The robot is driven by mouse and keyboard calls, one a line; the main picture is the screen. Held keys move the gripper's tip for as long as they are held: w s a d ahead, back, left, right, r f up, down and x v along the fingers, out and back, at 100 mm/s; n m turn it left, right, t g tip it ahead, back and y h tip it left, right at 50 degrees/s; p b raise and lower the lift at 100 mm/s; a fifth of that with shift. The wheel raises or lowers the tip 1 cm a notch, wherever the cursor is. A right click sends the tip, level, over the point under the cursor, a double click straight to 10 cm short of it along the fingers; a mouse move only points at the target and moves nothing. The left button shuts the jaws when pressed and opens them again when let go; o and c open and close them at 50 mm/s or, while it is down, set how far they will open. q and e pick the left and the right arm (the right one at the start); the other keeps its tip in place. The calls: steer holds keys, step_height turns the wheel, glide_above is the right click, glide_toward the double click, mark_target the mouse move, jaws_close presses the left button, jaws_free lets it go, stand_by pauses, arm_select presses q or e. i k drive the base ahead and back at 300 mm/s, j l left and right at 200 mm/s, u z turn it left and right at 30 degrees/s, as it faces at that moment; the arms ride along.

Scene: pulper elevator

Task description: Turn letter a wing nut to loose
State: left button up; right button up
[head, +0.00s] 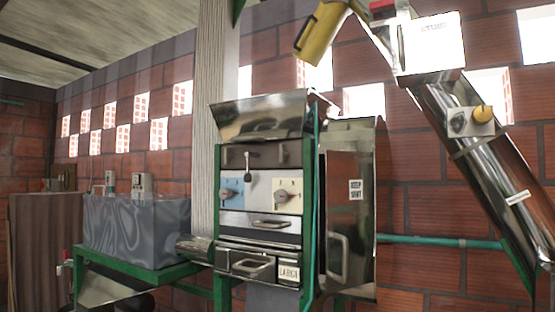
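A metal machine in a green frame (312,225) stands in the middle of the head view. On its front, a blue panel (232,202) at left carries a grey knob (228,193), and a cream panel (287,185) at right carries another grey knob (282,196). Either knob may be a wing nut, but the panel lettering is too small to read, so I cannot tell which is letter a. A small dark lever (251,176) hangs between the panels. Neither of my grippers is in view.
Below the panels are drawers with handles, one labelled LARGE (288,272). A metal door marked KEEP SHUT (355,190) is at right. A grey tank (138,230) stands left.

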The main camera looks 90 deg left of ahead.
mark_target(228, 156)
steer(key=u, duration=3.1)
